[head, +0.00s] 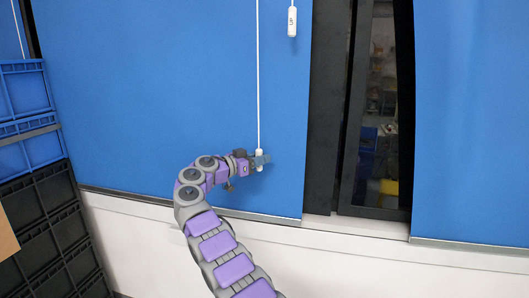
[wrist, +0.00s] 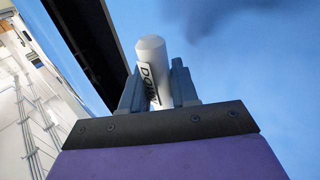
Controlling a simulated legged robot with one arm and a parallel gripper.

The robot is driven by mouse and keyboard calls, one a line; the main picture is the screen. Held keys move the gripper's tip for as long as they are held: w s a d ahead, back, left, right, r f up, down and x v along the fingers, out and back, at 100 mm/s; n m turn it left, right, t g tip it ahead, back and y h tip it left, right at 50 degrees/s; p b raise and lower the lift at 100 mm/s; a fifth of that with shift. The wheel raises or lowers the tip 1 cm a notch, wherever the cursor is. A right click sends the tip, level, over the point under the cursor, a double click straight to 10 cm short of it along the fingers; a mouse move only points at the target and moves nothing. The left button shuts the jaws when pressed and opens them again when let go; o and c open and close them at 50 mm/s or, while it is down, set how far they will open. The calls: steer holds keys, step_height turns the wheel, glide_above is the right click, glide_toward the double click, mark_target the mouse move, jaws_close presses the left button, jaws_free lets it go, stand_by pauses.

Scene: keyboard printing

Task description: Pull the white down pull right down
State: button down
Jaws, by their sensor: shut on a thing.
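The white down pull (head: 259,154) hangs at the end of a white cord in front of the blue blind (head: 160,90). In the wrist view the down pull (wrist: 154,70) shows dark "DOWN" lettering and stands between my gripper's fingers. My gripper (head: 260,161) is shut on the down pull, close to the lower edge of the blind; it also shows in the wrist view (wrist: 157,90). The fingers hide part of the pull. A white pull marked "UP" (head: 292,21) hangs higher and to the right.
Blue and black crates (head: 40,190) are stacked at the left. A dark window frame (head: 328,110) stands right of the blind, with another blue blind (head: 470,120) beyond it. A white sill (head: 330,240) runs below.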

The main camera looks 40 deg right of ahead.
steer(key=shift+w+a+f, duration=0.15)
steer(key=shift+a, duration=0.05)
steer(key=c, duration=1.2)
jaws_free()
steer(key=shift+o, duration=1.2)
steer(key=shift+w+a, duration=0.1)
steer(key=shift+a, duration=0.1)
steer(key=a, duration=1.7)
steer(key=shift+s+a+p, duration=0.2)
steer(key=shift+a+p, duration=0.05)
steer(key=shift+p, duration=0.15)
